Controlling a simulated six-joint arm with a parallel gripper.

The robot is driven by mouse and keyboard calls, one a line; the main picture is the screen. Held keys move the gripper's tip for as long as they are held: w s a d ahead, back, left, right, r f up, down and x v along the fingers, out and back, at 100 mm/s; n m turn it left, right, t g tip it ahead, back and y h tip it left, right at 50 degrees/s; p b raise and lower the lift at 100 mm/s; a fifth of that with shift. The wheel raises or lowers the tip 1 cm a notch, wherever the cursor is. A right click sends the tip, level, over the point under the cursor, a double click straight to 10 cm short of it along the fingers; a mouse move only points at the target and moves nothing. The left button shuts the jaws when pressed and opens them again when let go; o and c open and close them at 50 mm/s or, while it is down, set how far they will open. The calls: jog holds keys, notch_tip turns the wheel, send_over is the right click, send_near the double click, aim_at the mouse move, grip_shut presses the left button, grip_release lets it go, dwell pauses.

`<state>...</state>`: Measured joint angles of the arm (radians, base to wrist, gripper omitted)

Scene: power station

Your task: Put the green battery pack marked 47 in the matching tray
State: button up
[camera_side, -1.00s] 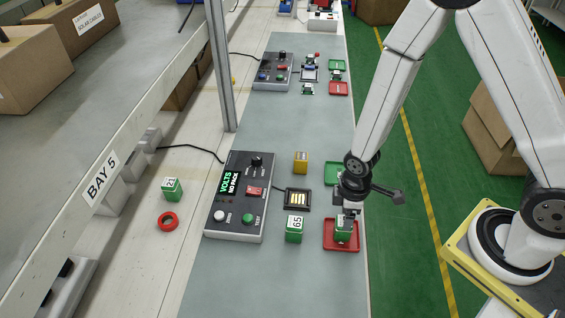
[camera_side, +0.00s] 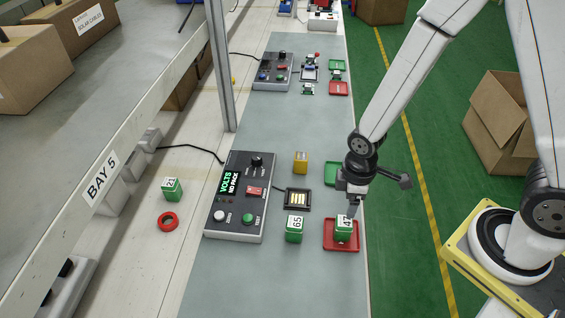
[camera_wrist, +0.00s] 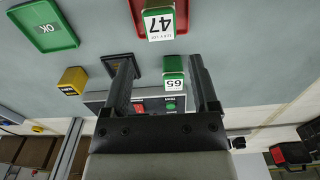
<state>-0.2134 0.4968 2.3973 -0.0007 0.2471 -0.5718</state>
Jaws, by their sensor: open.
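The green battery pack marked 47 (camera_side: 344,231) stands upright in the red tray (camera_side: 328,246) at the front right of the bench. The pack (camera_wrist: 160,22) and red tray (camera_wrist: 137,10) also show at the top of the wrist view. The green tray (camera_side: 332,172) lies farther back, partly behind my gripper; in the wrist view the green tray (camera_wrist: 42,24) is empty and marked OK. My gripper (camera_side: 354,212) is open, above and just behind pack 47. In the wrist view its two fingers (camera_wrist: 162,80) are apart with nothing between them.
A black contact cradle (camera_side: 297,199), a yellow block (camera_side: 300,162) and a tester box (camera_side: 239,196) reading NO PACK are nearby. Pack 21 (camera_side: 172,189) and a red ring (camera_side: 168,222) lie farther left.

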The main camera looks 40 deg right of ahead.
dwell(0.3)
jog(key=shift+w+d+r+m, duration=0.1)
jog(key=shift+d+r+m, duration=0.15)
jog(key=shift+r, duration=0.2)
jog(key=d+r+m+t, duration=0.2)
jog(key=d+r+m, duration=0.3)
jog(key=r+m, duration=0.3)
jog(key=shift+d+r+t, duration=0.3)
jog(key=shift+r, duration=0.85)
jog(key=shift+m, duration=0.25)
